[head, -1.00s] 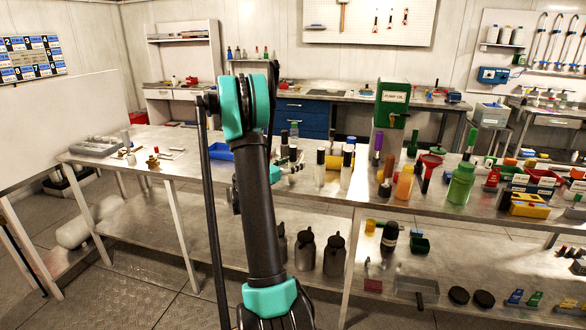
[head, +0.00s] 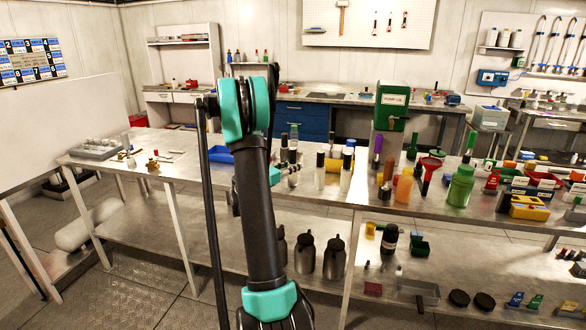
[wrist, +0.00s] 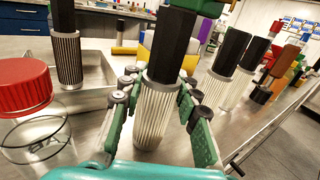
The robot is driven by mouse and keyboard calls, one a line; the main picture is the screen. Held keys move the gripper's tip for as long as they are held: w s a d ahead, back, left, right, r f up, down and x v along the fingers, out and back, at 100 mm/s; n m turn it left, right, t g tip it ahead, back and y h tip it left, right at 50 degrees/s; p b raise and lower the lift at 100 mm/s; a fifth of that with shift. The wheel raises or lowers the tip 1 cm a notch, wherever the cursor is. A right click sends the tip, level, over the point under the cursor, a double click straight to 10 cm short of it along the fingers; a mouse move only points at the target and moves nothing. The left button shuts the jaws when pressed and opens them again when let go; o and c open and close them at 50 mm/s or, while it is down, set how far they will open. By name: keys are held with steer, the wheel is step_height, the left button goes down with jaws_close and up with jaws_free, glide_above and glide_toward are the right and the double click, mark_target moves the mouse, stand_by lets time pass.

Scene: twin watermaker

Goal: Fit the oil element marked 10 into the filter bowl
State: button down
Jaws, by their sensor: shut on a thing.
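In the wrist view my gripper (wrist: 160,90) has its two green-padded fingers on either side of a white pleated element (wrist: 157,115) with a tall black top, standing upright. The gripper is shut on this element; its lower end is partly hidden by my wrist. No number is legible on it. A similar dark-topped element (wrist: 67,55) stands to the left by a metal tray. Two more pale elements (wrist: 222,80) stand to the right. In the head view the gripper is mostly hidden behind my arm. I cannot pick out the filter bowl for certain.
A clear jar with a red lid (wrist: 25,90) stands close on the left in the wrist view. In the head view, pale black-topped elements (head: 346,172), an orange bottle (head: 404,188) and a green bottle (head: 461,187) crowd the bench's right. The bench left of the blue tray (head: 220,154) is freer.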

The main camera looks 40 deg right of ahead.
step_height(320, 180, up, 20)
steer(key=shift+f, duration=0.15)
stand_by(0.3)
